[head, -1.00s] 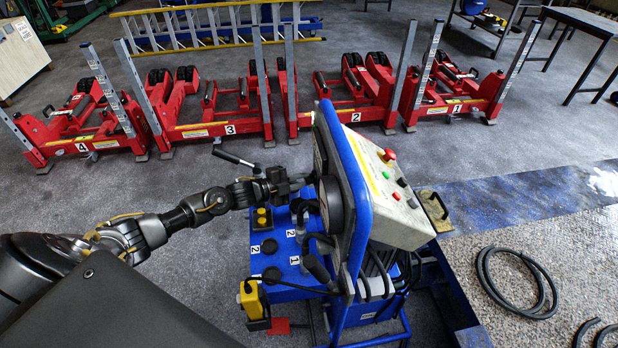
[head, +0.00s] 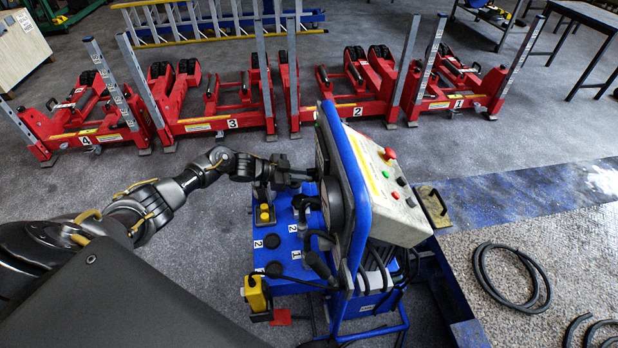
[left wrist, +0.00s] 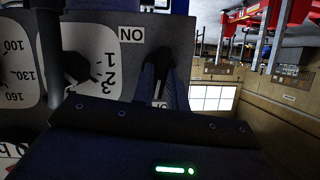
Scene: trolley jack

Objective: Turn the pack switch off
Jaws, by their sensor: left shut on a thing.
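The blue pump unit (head: 290,236) stands in the middle of the head view, with an upright blue-framed panel (head: 352,185). My left gripper (head: 306,175) reaches the panel's gauge side from the left. In the left wrist view its fingers (left wrist: 166,72) are shut on the pack switch at the panel face (left wrist: 120,32). The switch is mostly hidden between the fingers. An upside-down ON label (left wrist: 132,34) is beside them, and another label under the fingers is partly covered. My right gripper is not in view.
A dial marked 1, 2, 3 (left wrist: 100,70) and a gauge (left wrist: 18,75) sit beside the gripper. Several red jacks (head: 215,123) stand in a row behind. Black hoses (head: 512,278) lie at the right. A yellow pendant (head: 256,292) hangs on the unit.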

